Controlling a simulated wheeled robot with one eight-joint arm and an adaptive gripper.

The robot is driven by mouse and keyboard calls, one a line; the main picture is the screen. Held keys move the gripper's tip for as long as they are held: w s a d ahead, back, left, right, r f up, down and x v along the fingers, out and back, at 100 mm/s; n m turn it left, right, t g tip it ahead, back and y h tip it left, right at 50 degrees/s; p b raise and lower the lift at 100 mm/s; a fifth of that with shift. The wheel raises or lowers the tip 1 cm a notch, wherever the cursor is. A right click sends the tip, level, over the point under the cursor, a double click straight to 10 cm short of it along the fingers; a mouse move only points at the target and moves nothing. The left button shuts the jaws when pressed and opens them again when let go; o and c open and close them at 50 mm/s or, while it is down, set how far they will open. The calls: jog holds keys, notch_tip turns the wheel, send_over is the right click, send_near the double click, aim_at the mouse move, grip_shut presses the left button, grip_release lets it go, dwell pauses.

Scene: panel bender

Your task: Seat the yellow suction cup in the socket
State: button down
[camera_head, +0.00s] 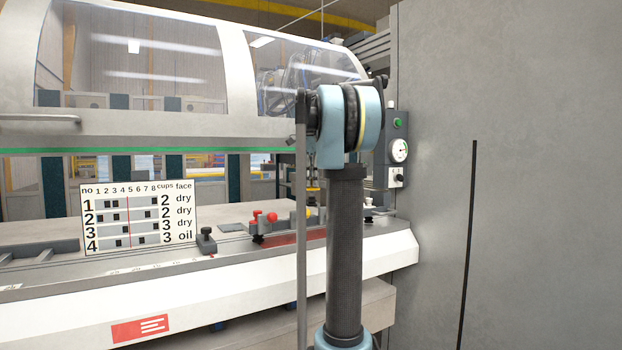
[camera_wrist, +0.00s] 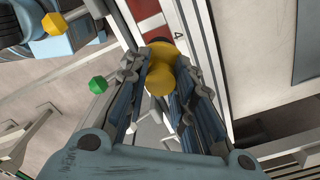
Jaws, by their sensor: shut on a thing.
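The yellow suction cup (camera_wrist: 161,78) is between the two fingers of my gripper (camera_wrist: 164,66) in the wrist view. The fingers are shut on it from both sides. Its far end points toward a pale rail marked "4" (camera_wrist: 190,55) and a red strip (camera_wrist: 143,14). A dark round edge shows just beyond the cup; I cannot tell whether it is the socket, or whether the cup touches anything. In the head view my arm hides most of the gripper; a small yellow spot (camera_head: 308,212) shows beside it, low over the machine's bed.
A yellow hexagonal piece (camera_wrist: 53,23) and a green one (camera_wrist: 97,85) stand left of my fingers. In the head view, red knobs (camera_head: 272,217) and a black clamp (camera_head: 206,241) stand on the bed. A chart board (camera_head: 139,217) is at left. A grey wall (camera_head: 530,180) bounds the right.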

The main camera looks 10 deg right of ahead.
aim_at(312, 196)
jog(key=shift+f, duration=4.45)
jog(key=c, duration=1.3)
grip_release()
jog(key=shift+r, duration=0.1)
notch_tip(312, 196, up, 12)
jog(key=shift+f, duration=0.15)
